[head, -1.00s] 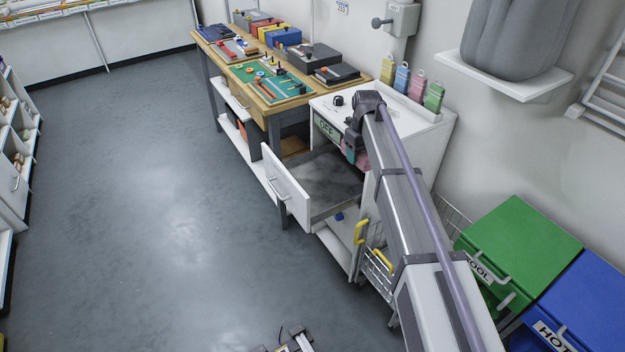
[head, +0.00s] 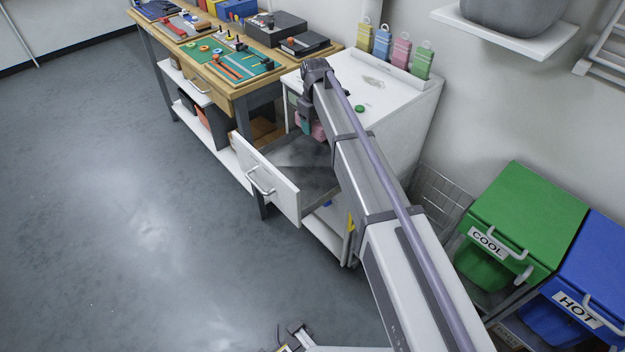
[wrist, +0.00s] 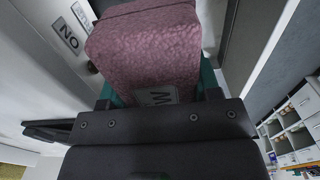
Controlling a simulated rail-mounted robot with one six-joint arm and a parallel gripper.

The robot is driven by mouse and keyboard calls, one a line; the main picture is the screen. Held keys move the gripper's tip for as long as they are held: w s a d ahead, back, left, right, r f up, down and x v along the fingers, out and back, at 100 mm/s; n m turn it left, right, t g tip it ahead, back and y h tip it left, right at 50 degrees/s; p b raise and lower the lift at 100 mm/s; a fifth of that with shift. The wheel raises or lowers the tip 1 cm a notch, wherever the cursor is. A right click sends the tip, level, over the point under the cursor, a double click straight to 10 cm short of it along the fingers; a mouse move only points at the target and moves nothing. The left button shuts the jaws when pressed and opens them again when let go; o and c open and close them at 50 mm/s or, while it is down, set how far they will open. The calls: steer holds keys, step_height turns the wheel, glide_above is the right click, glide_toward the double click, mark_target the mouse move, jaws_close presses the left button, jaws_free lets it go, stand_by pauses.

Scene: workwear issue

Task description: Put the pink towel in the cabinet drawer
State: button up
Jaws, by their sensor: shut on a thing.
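The pink towel (head: 318,130) is in my gripper (head: 304,122), above the open cabinet drawer (head: 265,178). The exact gap between towel and drawer floor cannot be told.
A wooden workbench (head: 240,92) with boards and boxes stands left of the cabinet. Colored tags (head: 401,50) line the cabinet's back. Green COOL (head: 525,205) and blue HOT (head: 600,265) bins stand at right. The floor left of the drawer is clear.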

mark_target(314, 179)
step_height(314, 179, down, 23)
steer(key=b, duration=2)
steer(key=shift+f+b, duration=0.1)
steer(key=shift+b, duration=0.3)
steer(key=shift+r+p, duration=0.3)
steer(key=shift+f, duration=0.2)
steer(key=o, duration=1)
step_height(314, 179, up, 12)
steer(key=p, duration=1.2)
steer(key=shift+r, duration=0.2)
